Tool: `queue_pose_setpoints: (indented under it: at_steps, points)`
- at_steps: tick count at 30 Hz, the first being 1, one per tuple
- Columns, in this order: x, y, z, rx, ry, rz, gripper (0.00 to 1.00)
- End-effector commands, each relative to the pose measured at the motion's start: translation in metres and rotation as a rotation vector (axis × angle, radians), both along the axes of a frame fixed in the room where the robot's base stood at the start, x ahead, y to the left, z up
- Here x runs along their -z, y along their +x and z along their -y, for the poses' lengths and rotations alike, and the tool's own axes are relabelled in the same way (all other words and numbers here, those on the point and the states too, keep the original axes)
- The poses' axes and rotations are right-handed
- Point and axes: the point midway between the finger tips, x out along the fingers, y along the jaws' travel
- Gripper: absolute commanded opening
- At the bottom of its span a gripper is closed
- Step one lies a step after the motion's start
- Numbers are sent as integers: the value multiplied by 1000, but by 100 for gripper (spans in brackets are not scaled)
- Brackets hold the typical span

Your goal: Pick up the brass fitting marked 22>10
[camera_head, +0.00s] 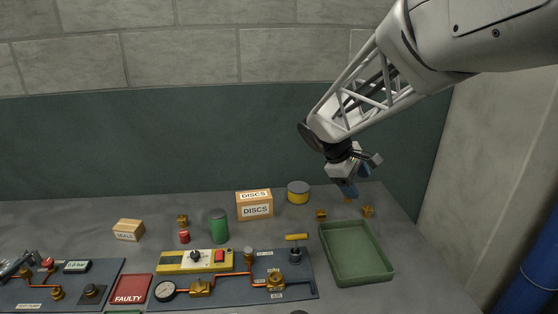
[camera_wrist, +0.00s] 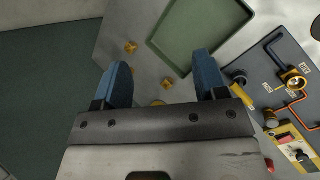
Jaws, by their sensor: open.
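Small brass fittings stand on the grey bench. In the head view one (camera_head: 368,210) is behind the tray's right corner, one (camera_head: 321,214) behind its left corner, and one (camera_head: 182,219) farther left. A brownish bit (camera_head: 348,199) shows just under my fingertips. No marking is legible, so I cannot tell which is 22>10. My gripper (camera_head: 353,184) is open and empty, pointing down above the bench behind the tray. In the wrist view, two fittings (camera_wrist: 131,47) (camera_wrist: 168,83) show between or beyond the blue fingers (camera_wrist: 161,62).
The green tray (camera_head: 357,253) is empty. A yellow tin (camera_head: 298,192), a DISCS box (camera_head: 254,206), a green can (camera_head: 218,226) and a SEALS box (camera_head: 129,230) stand left. The pipe panel (camera_head: 300,289) is in front. Walls bound the back and right.

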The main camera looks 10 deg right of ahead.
Motion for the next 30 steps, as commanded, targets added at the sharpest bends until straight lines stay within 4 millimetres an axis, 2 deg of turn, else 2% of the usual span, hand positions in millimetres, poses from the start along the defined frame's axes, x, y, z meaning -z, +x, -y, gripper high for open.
queue_pose_setpoints:
  at_steps: [3, 17, 30]
  points:
    - [9, 30, 7, -57, -53, -54, 66]
    - [49, 143, 31, -275, -259, -265, 66]
    - [106, 245, 47, -466, -455, -479, 66]
